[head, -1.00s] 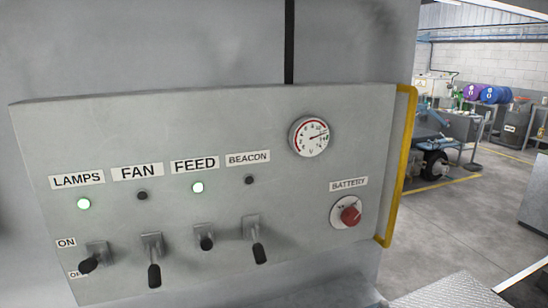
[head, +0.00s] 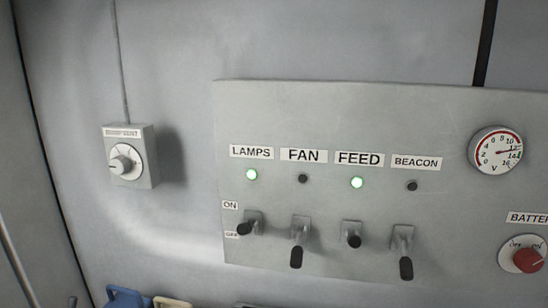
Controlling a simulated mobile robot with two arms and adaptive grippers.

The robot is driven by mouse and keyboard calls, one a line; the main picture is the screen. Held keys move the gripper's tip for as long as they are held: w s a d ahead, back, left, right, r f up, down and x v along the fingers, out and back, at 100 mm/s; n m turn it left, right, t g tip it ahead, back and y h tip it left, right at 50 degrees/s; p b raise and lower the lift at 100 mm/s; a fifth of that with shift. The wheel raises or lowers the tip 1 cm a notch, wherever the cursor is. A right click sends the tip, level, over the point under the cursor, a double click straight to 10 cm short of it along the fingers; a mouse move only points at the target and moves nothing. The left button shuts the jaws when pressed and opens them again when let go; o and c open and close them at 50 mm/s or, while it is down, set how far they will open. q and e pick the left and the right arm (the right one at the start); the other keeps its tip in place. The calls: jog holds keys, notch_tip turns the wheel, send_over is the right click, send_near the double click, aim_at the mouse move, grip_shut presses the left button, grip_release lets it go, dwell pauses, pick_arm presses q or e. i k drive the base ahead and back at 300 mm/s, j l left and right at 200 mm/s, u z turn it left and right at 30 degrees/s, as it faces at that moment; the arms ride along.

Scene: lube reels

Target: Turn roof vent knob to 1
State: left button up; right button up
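A small grey box with a label reading roughly "roof vent" (head: 130,157) is fixed to the wall at the left of the head view. The dial marks and the knob's setting are too small and blurred to read. A cable runs up the wall from the top of the box. Neither of my grippers shows in the head view.
Right of the box is a grey switch panel (head: 330,108) with lamps, fan, feed and beacon levers, a round gauge (head: 496,150) and a red battery knob (head: 527,260). Lamps and feed lights glow green. Blue (head: 126,297) and cream items show at the bottom left.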

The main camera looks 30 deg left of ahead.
aim_at(120, 166)
jog(key=u, duration=1.9)
